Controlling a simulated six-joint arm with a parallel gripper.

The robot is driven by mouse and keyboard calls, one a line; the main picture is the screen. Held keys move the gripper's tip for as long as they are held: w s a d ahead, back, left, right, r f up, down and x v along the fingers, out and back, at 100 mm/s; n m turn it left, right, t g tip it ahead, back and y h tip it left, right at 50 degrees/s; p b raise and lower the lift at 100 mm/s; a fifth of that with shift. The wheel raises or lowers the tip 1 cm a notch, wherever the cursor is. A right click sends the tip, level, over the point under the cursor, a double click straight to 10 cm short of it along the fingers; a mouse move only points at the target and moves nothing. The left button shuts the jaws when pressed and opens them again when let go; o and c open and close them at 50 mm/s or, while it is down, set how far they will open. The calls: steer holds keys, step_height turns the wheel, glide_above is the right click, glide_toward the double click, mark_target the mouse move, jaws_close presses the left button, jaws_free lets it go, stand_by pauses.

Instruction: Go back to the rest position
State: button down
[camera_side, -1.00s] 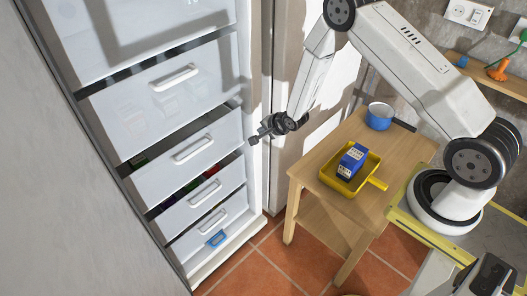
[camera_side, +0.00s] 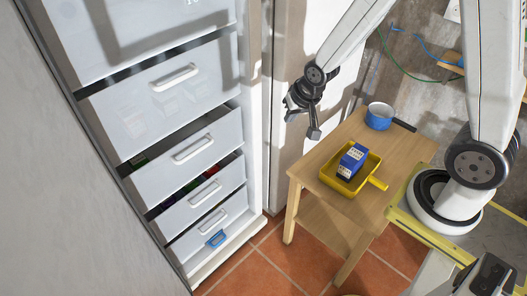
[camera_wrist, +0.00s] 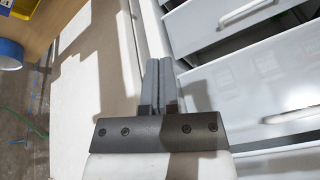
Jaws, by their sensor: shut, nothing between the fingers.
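My gripper (camera_side: 314,131) hangs in the air in the side view, between the drawer cabinet and the small wooden table, with its fingers pointing down. In the wrist view my gripper (camera_wrist: 159,64) shows its two grey fingers pressed together with nothing between them. It touches neither the cabinet nor the table.
A freezer-like cabinet with white drawers (camera_side: 190,149) stands at the left. The wooden table (camera_side: 318,171) holds a yellow tray (camera_side: 376,183) with a blue box (camera_side: 352,160) in it, and a blue pan (camera_side: 379,122). Orange floor tiles (camera_side: 270,262) are clear.

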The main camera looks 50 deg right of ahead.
steer(key=s+a+r+n+g, duration=0.1)
steer(key=s+r+n, duration=0.3)
steer(key=s, duration=0.6)
steer(key=shift+a+n+g, duration=0.4)
steer(key=shift+n+g, duration=0.1)
steer(key=shift+n, duration=0.2)
steer(key=shift+s, duration=0.1)
